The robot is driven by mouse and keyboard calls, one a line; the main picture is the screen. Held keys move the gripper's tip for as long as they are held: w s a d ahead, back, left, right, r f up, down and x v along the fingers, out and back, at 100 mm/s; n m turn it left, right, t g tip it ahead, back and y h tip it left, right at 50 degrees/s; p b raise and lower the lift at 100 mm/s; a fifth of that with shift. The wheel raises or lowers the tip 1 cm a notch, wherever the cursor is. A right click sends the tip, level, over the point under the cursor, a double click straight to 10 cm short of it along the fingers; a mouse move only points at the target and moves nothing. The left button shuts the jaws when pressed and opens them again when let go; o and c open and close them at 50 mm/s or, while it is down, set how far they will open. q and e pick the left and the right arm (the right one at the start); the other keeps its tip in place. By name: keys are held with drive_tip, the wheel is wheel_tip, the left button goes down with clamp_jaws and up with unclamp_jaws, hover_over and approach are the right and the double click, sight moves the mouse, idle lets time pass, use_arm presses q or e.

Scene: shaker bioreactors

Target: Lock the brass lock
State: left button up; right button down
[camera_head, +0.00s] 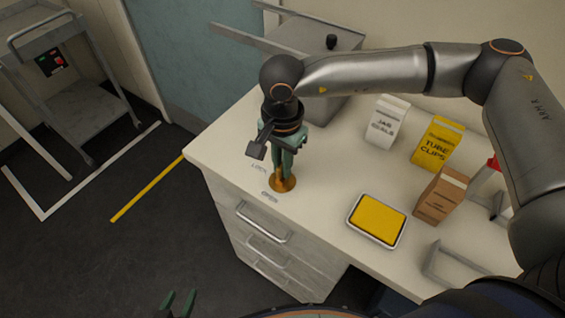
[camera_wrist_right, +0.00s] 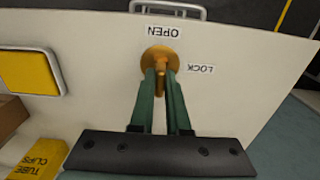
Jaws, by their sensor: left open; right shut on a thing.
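The brass lock (camera_head: 283,184) sits on the white counter near its left front corner; its round plate also shows in the right wrist view (camera_wrist_right: 152,54). My right gripper (camera_wrist_right: 161,74) points down over it, with green fingers shut on the brass lock's upright piece. In the head view the right arm and fingers (camera_head: 285,165) hide part of the lock. A LOCK label (camera_wrist_right: 201,69) and an OPEN label (camera_wrist_right: 166,31) lie beside the plate. I cannot tell which label the lock's piece points to. My left gripper (camera_head: 179,299) is open and empty, low at the bottom edge, away from the counter.
A yellow pad in a tray (camera_head: 352,238) lies right of the lock. A jar seals box (camera_head: 387,122), a yellow tube clips box (camera_head: 437,146) and a brown box (camera_head: 440,196) stand further right. A grey machine (camera_head: 318,60) is behind. A cart (camera_head: 72,85) stands on the floor at left.

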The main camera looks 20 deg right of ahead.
drive_tip(key=shift+s+f, duration=0.15)
drive_tip(key=shift+f, duration=0.15)
drive_tip(key=shift+f+n+b, duration=0.15)
drive_tip(key=shift+n+b, duration=0.6)
drive_tip(key=shift+n, duration=0.25)
drive_tip(key=shift+n+b, duration=0.6)
drive_tip(key=shift+n, duration=0.8)
